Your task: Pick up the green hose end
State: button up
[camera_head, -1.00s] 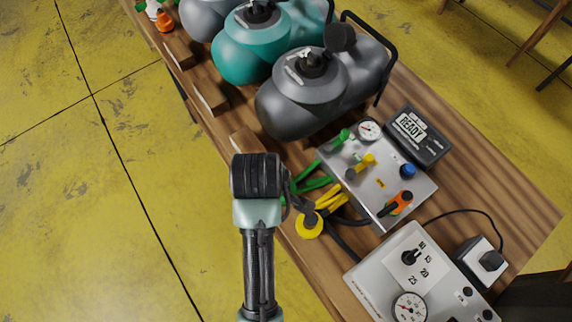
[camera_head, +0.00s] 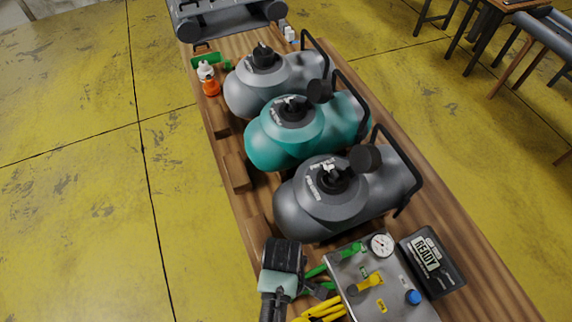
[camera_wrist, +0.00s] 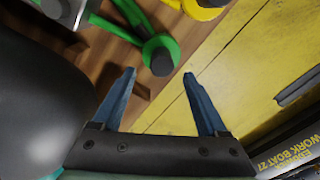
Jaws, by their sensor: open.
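The green hose end (camera_wrist: 158,48) lies on the wooden table in the wrist view, a round green collar with a dark tip. My gripper (camera_wrist: 158,76) is open, its two blue fingers apart. In the picture the hose end lies just beyond the fingertips, its dark tip between their lines. I cannot tell the height gap; nothing is held. In the head view parts of the green hose (camera_head: 317,271) show beside the control box, and my wrist hides its end.
A grey control box (camera_head: 372,308) with valves and a gauge stands right of my wrist. Yellow hoses (camera_head: 325,309) lie close by. In the wrist view a yellow hose end (camera_wrist: 205,8) sits near the green one.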

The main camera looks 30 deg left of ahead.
jog(key=shift+s+d+f, duration=0.1)
jog(key=shift+s+f, duration=0.15)
jog(key=shift+f, duration=0.4)
jog(key=shift+d+f+p, duration=0.1)
jog(key=shift+f+p, duration=0.4)
jog(key=shift+f, duration=1.65)
jog(key=shift+c, duration=0.2)
jog(key=shift+w, duration=0.1)
grip_shut()
